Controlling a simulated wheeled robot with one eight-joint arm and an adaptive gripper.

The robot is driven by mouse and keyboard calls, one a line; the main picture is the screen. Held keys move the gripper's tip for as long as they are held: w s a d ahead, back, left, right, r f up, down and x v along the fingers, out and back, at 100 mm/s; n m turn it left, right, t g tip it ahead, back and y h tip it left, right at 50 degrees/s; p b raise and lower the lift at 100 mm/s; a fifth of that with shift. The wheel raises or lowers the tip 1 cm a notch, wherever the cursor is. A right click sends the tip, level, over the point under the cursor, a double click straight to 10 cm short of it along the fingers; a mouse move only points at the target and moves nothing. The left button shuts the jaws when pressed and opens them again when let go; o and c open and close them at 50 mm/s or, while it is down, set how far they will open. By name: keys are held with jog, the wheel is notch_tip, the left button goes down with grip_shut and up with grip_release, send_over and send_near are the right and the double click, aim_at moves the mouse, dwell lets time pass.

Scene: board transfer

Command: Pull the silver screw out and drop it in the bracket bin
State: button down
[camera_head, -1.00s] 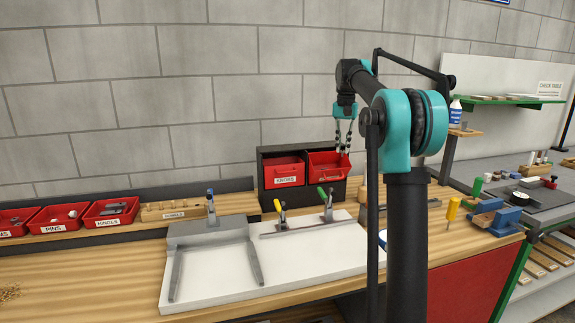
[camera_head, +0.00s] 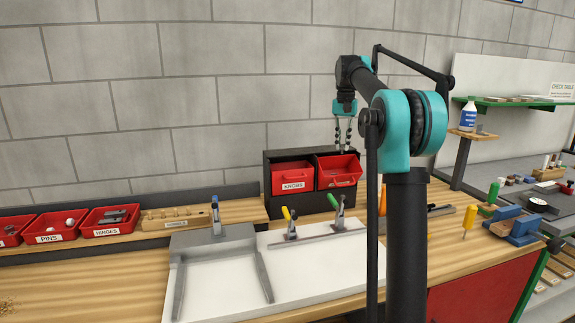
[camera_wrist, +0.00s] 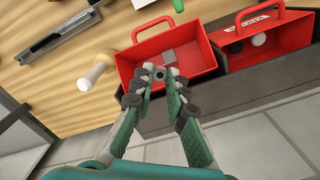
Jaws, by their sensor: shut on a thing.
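My gripper (camera_head: 343,147) is above the right red bin (camera_head: 338,180), which sits tilted in the black cabinet. In the wrist view my gripper (camera_wrist: 160,98) is shut on a small grey round-ended thing, seemingly the silver screw (camera_wrist: 160,74), near its fingertips. Most of the screw is hidden. The red bin also shows in the wrist view (camera_wrist: 135,62), just beyond the fingers, with flat grey pieces (camera_wrist: 175,55) inside it. I cannot read this bin's label in either view.
The bin labelled KNOBS (camera_head: 291,176) stands directly left of it. A white board (camera_head: 315,270) with upright clamps (camera_head: 290,224) lies in front. PINS (camera_head: 53,227) and HINGES (camera_head: 110,221) bins stand at the left. A pale-handled thing (camera_wrist: 96,74) stands beside the bin.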

jog(key=c, duration=1.4)
grip_release()
jog(key=shift+c, duration=0.2)
notch_tip(320, 180, up, 12)
